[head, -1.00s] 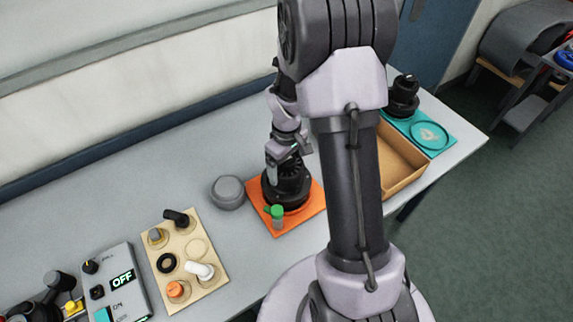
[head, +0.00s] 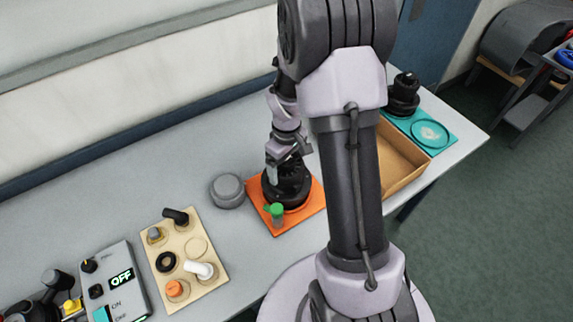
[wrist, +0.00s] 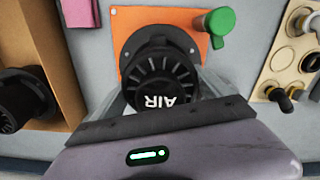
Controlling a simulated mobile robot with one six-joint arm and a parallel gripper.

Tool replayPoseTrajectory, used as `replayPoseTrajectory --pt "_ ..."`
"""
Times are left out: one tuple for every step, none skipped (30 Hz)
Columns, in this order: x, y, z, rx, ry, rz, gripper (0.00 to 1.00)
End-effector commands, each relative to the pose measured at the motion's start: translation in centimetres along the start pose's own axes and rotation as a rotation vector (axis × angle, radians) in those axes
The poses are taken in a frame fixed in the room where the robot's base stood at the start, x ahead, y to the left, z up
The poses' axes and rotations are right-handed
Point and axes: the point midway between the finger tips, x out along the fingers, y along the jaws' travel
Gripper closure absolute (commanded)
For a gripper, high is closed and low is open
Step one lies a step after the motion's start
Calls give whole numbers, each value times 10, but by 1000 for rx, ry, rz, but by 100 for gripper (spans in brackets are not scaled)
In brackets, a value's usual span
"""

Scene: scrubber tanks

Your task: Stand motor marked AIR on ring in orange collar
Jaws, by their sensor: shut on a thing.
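The black motor marked AIR (wrist: 160,78) is in my gripper (wrist: 165,95). Its white lettering faces the wrist camera, upside down in that view. In the head view the motor (head: 286,188) stands upright at the orange plate (head: 312,206), with its round base over the ring area. My gripper (head: 287,160) is shut on its upper part from above. The orange plate also shows behind the motor in the wrist view (wrist: 190,17). A green-topped lever (head: 276,211) stands at the plate's front edge. The motor hides the ring, and I cannot tell whether its base is fully seated.
A grey round lid (head: 228,190) lies left of the plate. A beige board (head: 205,285) with several small parts and a control box reading OFF (head: 122,278) are further left. A cardboard tray (head: 405,165) and a teal mat (head: 447,138) beside another black motor (head: 403,95) are right.

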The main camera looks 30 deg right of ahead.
Motion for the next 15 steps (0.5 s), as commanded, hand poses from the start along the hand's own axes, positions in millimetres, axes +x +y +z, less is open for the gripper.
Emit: replayPoseTrajectory --pt "0 0 -1 0 2 1 85" --pt "1 0 -1 0 2 1 85" --pt "2 0 -1 0 2 1 85" --pt "3 0 0 0 2 1 85" --pt "4 0 0 0 2 1 85" --pt "5 0 0 0 2 1 85" --pt "5 0 0 0 2 1 85" --pt "5 0 0 0 2 1 85" --pt "4 0 0 0 2 1 85" --pt "4 0 -1 0 2 1 85" --pt "4 0 -1 0 2 1 85" --pt "4 0 -1 0 2 1 85" --pt "4 0 -1 0 2 1 85" --pt "4 0 -1 0 2 1 85" --pt "4 0 -1 0 2 1 85"
